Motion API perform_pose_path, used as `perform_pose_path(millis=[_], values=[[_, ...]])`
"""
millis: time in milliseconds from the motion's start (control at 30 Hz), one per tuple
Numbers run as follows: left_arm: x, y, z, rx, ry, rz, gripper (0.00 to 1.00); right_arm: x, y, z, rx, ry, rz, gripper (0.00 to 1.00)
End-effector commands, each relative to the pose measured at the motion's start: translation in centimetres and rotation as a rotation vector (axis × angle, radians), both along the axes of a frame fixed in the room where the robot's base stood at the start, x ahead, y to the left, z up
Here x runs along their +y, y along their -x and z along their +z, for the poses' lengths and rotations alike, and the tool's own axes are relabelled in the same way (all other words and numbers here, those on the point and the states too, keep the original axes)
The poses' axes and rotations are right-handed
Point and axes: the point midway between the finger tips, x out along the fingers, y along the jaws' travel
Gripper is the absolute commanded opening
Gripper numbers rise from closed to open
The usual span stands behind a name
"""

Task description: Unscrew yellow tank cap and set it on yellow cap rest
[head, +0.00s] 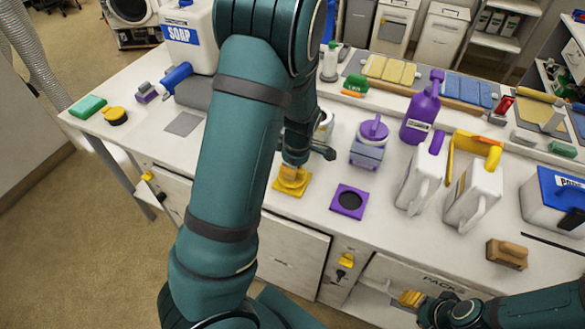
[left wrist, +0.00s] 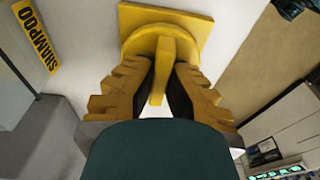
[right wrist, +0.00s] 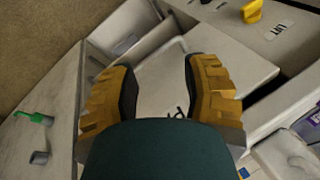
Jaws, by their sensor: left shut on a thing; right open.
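The yellow cap (left wrist: 162,46) has a raised grip fin, and my left gripper (left wrist: 160,78) is shut on that fin. The cap sits over the square yellow cap rest (left wrist: 203,24) and appears to touch it. In the head view the rest (head: 282,190) lies near the counter's front edge, with my left gripper (head: 292,172) directly above it. A tank with a yellow SHAMPOO label (left wrist: 34,38) shows in the left wrist view; in the head view my arm mostly hides that area. My right gripper (head: 411,298) is open and empty, low in front of the counter.
A purple-capped tank (head: 368,152) and a purple cap rest (head: 349,201) are right of the yellow rest. Two white jugs (head: 419,182) (head: 474,195), a purple bottle (head: 421,110) and a brush (head: 507,253) stand farther right. A soap jug (head: 187,38) is at the back left.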

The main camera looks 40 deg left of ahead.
Motion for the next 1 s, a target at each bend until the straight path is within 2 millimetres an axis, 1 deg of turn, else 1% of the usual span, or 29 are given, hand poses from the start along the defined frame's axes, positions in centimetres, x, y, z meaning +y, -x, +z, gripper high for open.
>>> perform_pose_path(millis=[467, 500, 533, 567, 867, 1000], values=[[0.0, 0.0, -1.2, 0.001, 0.000, -0.001, 0.00, 0.0, 0.0, -0.8, 0.000, 0.000, 0.000, 0.47], [0.0, 0.0, -1.1, 0.000, 0.000, -0.001, 0.25, 0.0, 0.0, -0.7, 0.000, 0.000, 0.000, 0.47], [0.0, 0.0, -1.1, 0.000, 0.000, -0.001, 0.36, 0.0, 0.0, -0.7, 0.000, 0.000, 0.000, 0.47], [0.0, 0.0, -1.0, 0.000, 0.000, 0.000, 0.39, 0.0, 0.0, -0.7, 0.000, 0.000, 0.000, 0.47], [0.0, 0.0, -0.9, -0.001, 0.000, 0.000, 0.39, 0.0, 0.0, -0.7, 0.000, 0.000, 0.000, 0.47], [-0.2, -0.2, 0.2, -0.004, 0.000, -0.001, 0.39, 0.0, 0.0, -0.7, 0.000, 0.000, 0.000, 0.47]])
